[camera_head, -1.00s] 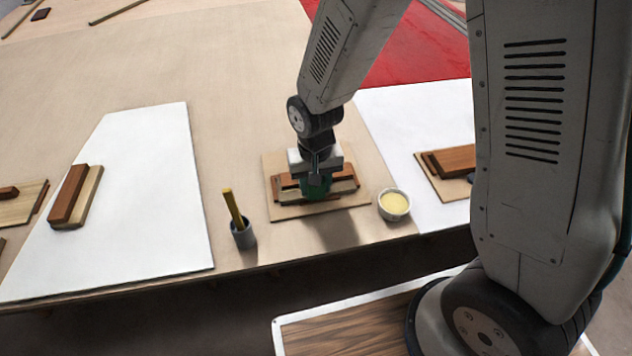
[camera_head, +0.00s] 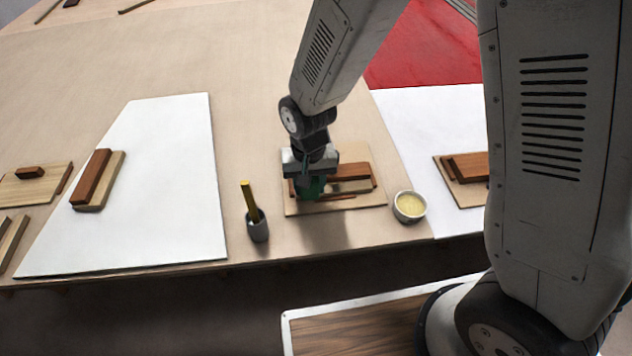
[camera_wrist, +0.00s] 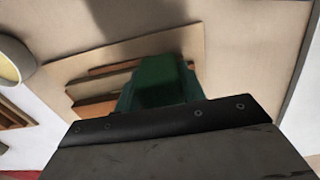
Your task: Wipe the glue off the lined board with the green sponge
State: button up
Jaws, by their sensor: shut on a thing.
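My gripper (camera_head: 311,178) is shut on the green sponge (camera_head: 310,188), low over the left part of a small pale board (camera_head: 370,199). The sponge (camera_wrist: 160,82) fills the middle of the wrist view, in front of that board (camera_wrist: 65,70). A red-brown and pale wood block (camera_head: 349,179) lies on the board, right of the sponge. A thin red-brown strip (camera_head: 338,197) lies along its near side. No glue can be made out on the board, and the sponge hides part of it. I cannot tell whether the sponge touches the board.
A bowl of pale yellow stuff (camera_head: 410,206) stands right of the board. A grey cup (camera_head: 258,229) with a yellow-handled tool stands to the left. White sheets lie left (camera_head: 150,190) and right (camera_head: 415,125), with wood blocks (camera_head: 97,180) on or beside them. Bare tabletop lies behind.

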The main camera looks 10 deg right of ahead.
aim_at(333, 192)
jog(key=shift+a, duration=0.7)
jog(key=shift+s+d+f, duration=0.1)
jog(key=shift+d+f, duration=0.05)
jog(key=shift+d, duration=1.15)
jog(key=shift+d+r, duration=0.2)
jog(key=shift+d, duration=1.95)
jog(key=shift+a+f, duration=0.15)
jog(key=shift+a, duration=3.25)
jog(key=shift+d+r, duration=0.2)
jog(key=shift+d, duration=2.05)
jog(key=shift+d+f, duration=0.15)
jog(key=shift+d, duration=1.05)
